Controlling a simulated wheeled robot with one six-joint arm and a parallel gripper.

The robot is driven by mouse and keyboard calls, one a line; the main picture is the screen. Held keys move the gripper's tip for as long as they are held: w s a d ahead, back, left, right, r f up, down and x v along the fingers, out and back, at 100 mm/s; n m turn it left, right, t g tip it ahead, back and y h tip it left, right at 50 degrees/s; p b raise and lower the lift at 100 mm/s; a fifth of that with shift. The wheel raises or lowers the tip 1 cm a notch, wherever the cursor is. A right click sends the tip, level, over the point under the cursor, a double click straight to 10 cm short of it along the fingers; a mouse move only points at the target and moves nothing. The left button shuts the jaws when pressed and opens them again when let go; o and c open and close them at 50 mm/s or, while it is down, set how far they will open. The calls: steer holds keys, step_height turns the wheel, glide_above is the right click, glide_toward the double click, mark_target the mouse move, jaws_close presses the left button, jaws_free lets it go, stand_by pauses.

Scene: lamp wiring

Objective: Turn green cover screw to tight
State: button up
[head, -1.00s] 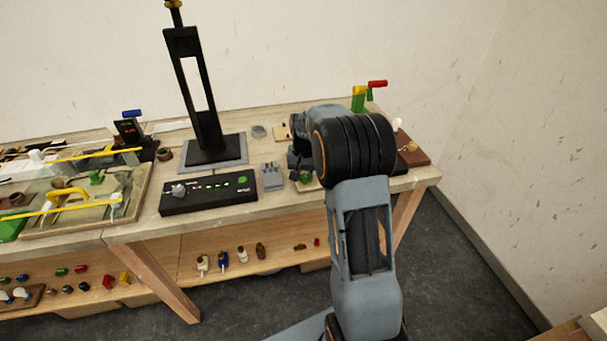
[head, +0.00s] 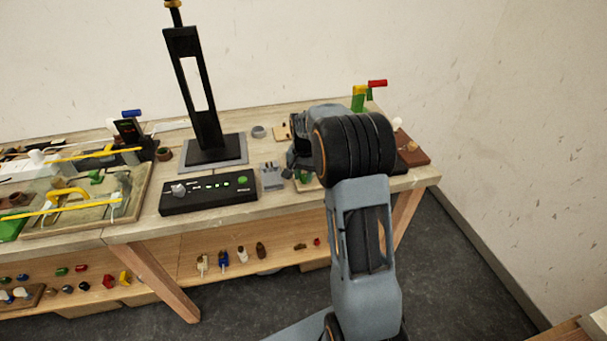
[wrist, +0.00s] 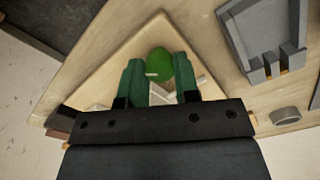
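The green cover screw (wrist: 159,65) shows in the wrist view as a rounded green head with a small pale mark at its near edge. My gripper (wrist: 159,70) has its two green fingers on either side of the screw head. The head fills the gap between the fingertips, and the fingers look shut on it. The screw stands over a pale, angular wooden board (wrist: 110,65). In the head view a bit of green (head: 304,177) shows below my wrist, and my arm hides the fingers.
In the head view a black control box (head: 208,194) and a tall black stand (head: 205,100) are to the left. A green crank post with a red handle (head: 377,84) stands behind.

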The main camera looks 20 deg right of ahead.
mark_target(304, 176)
steer(key=o, duration=0.5)
step_height(304, 176, up, 14)
steer(key=shift+f, duration=0.1)
stand_by(0.5)
stand_by(0.4)
